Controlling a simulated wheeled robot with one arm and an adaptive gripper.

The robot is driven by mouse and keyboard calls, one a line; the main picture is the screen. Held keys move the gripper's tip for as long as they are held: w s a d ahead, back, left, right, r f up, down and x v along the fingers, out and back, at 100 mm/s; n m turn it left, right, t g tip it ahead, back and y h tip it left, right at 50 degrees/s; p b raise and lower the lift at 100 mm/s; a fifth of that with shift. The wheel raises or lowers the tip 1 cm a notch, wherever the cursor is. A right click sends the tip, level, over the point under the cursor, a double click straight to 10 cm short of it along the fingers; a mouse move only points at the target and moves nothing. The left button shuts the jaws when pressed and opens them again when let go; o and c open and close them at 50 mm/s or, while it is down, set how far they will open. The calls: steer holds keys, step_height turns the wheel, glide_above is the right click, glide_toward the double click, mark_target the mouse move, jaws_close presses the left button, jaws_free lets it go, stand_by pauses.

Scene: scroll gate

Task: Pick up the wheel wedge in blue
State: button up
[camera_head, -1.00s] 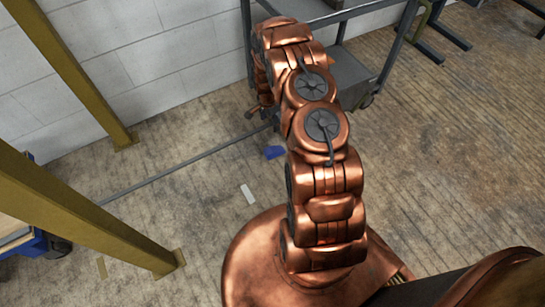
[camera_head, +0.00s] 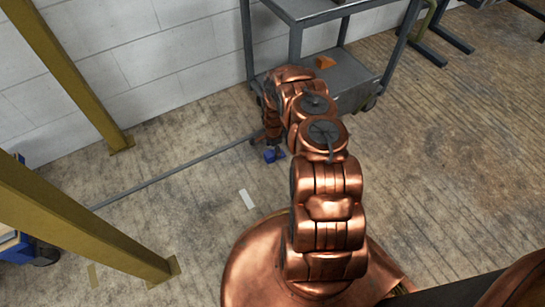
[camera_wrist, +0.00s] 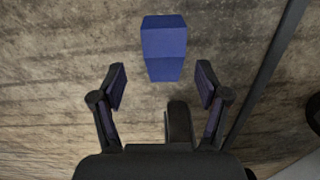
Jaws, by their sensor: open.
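The blue wheel wedge (camera_head: 280,154) lies on the wooden floor, just left of my copper arm in the head view. In the wrist view the wedge (camera_wrist: 164,48) shows whole, ahead of my gripper (camera_wrist: 160,86) and roughly centred between its two fingers. My gripper is open and empty, its fingers spread wider than the wedge. The wedge lies beyond the fingertips, and I cannot tell the exact height gap. In the head view my gripper (camera_head: 270,153) is low by the wedge, partly hidden by the arm.
A grey metal cart (camera_head: 345,75) stands behind my arm, with an orange wedge (camera_head: 325,62) on its lower shelf. A grey rail (camera_head: 180,171) runs along the floor near the wedge. Yellow posts (camera_head: 85,230) stand at left. A white strip (camera_head: 247,199) lies on open floor.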

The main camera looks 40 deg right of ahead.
mark_target(273, 152)
steer(key=shift+w+f+b, duration=0.15)
steer(key=shift+f+b, duration=0.4)
steer(key=shift+f, duration=0.75)
steer(key=shift+w+f+b, duration=0.15)
steer(key=shift+f+b, duration=0.4)
steer(key=shift+f, duration=0.7)
steer(key=c, duration=1.3)
